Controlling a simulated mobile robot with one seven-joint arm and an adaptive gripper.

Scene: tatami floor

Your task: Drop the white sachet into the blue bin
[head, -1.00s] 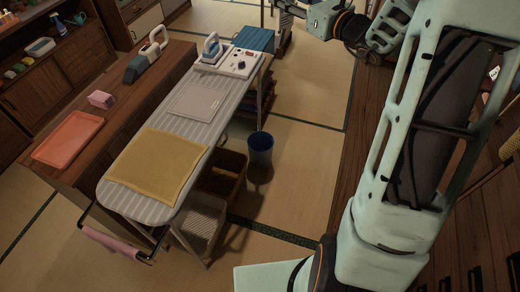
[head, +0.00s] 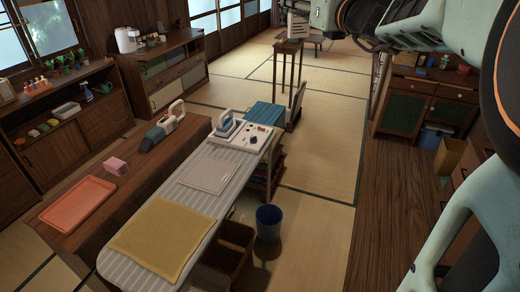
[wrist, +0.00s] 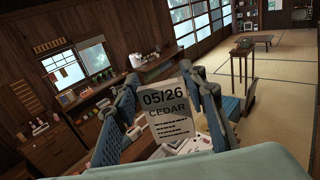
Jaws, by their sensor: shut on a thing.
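The white sachet (wrist: 168,112) is a flat, pale piece printed "05/26 CEDAR". In the wrist view my gripper (wrist: 168,92) is shut on it, with a blue-grey finger at each side. The sachet also shows in the head view (head: 299,24) at the top, upright and in front of a tall wooden stand. Most of my gripper is cut off or hidden there. The blue bin (head: 269,222) stands on the tatami right of the ironing board, well below the sachet in the picture. The wrist view does not show the bin.
A brown basket (head: 232,247) stands beside the bin. A tall wooden stand (head: 289,48) is farther back. Tatami right of the bin is open.

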